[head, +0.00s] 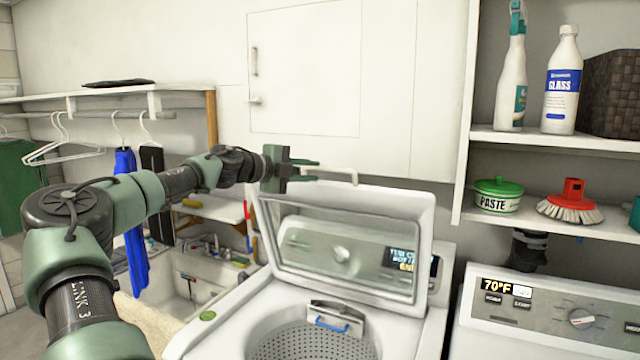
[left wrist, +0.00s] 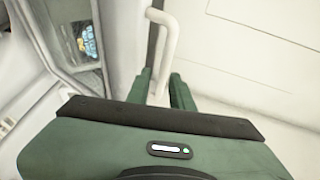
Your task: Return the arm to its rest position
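My left arm comes in from the left in the head view and reaches across to the washer. My left gripper (head: 316,171) points right, with its two fingers apart and nothing visible held. It is at the top left edge of the raised washer lid (head: 425,235). My right gripper is not in view.
The open washer drum (head: 310,345) is below the lid. A wall cabinet (head: 305,70) is behind. Right shelves hold a spray bottle (head: 512,80), a glass cleaner bottle (head: 562,85), a paste tub (head: 497,196) and a brush (head: 571,205). A sink (head: 185,290) and hanging clothes (head: 130,230) are left.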

